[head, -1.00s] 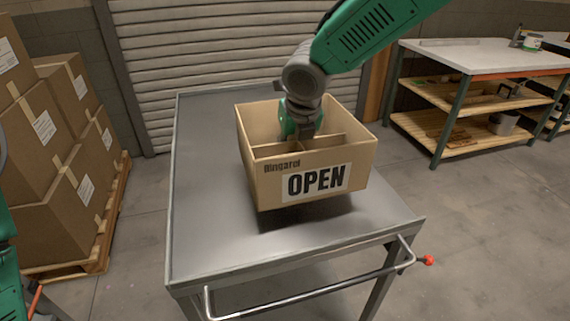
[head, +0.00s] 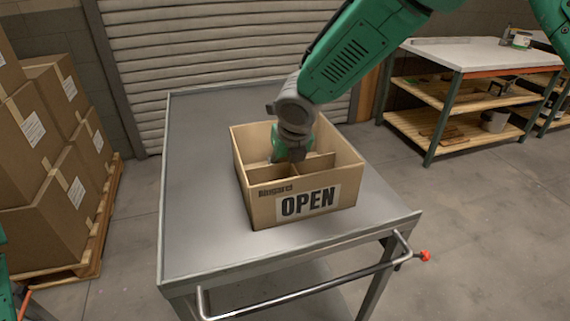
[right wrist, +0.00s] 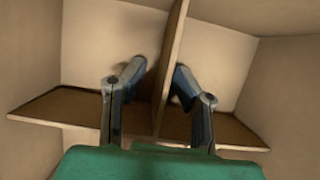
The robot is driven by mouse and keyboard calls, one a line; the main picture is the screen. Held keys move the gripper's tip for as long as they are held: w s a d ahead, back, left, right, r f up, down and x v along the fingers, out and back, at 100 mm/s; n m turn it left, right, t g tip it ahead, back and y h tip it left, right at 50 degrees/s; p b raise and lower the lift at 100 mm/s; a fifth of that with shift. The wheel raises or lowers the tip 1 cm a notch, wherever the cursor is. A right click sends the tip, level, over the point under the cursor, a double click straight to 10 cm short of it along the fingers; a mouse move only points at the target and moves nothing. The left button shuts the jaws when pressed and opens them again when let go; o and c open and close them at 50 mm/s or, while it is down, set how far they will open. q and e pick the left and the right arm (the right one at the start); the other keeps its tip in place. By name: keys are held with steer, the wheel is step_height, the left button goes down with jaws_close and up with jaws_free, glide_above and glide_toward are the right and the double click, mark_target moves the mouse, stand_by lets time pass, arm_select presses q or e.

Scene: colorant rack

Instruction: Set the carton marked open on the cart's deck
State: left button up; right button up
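The open-topped brown carton (head: 268,211), marked OPEN on its front label, sits upright on the grey metal deck of the cart (head: 205,240), near the middle. No gap shows under it. Crossing dividers split its inside. My right gripper (head: 289,152) reaches down into it from above. In the right wrist view its two fingers (right wrist: 162,80) stand on either side of a divider (right wrist: 168,62) and look closed on it; the contact is partly in shadow. My left gripper is not in view.
Stacked closed cartons (head: 45,215) stand on a wooden pallet (head: 105,225) at the left. The cart's push handle (head: 300,291) is at its near side. A white-topped workbench (head: 475,52) stands at the right. The deck is clear left of the carton.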

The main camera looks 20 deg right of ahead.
steer(key=shift+r, duration=0.1)
steer(key=p+v, duration=0.2)
steer(key=v, duration=1)
